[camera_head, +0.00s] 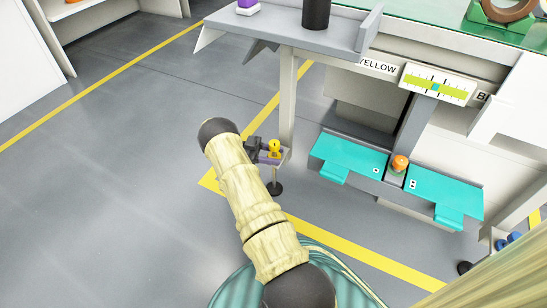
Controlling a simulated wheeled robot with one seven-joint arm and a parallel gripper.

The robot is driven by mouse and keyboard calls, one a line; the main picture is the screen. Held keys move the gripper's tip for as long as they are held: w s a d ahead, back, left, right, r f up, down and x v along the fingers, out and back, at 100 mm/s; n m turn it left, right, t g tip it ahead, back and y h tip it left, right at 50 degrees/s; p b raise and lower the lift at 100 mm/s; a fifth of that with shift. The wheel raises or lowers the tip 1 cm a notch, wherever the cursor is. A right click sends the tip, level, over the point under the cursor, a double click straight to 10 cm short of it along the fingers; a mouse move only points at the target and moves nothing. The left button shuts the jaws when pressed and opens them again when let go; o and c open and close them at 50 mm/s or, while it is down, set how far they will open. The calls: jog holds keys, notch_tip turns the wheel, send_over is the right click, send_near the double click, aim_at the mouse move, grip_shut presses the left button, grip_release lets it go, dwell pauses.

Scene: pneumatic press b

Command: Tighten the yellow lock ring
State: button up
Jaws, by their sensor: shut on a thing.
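The yellow lock ring (274,147) is a small yellow piece on top of a small purple-grey stand (271,159) on a thin post, left of the press bench. My gripper (263,146) is dark and small in the view, at the end of my pale arm. It reaches the yellow piece from the left and is shut on it. The fingertips and the thread under the ring are too small to make out, and part of the gripper is hidden behind my arm.
Two teal pedal-like plates (352,160) flank an orange knob (400,163) at right. A yellow-green gauge (437,84) sits above. Blue parts (508,241) stand far right. Floor at left is clear.

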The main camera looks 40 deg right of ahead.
jog(key=shift+r+m+g+y, duration=0.15)
jog(key=shift+m+g+y, duration=0.25)
jog(key=shift+y, duration=0.1)
jog(key=o, duration=1)
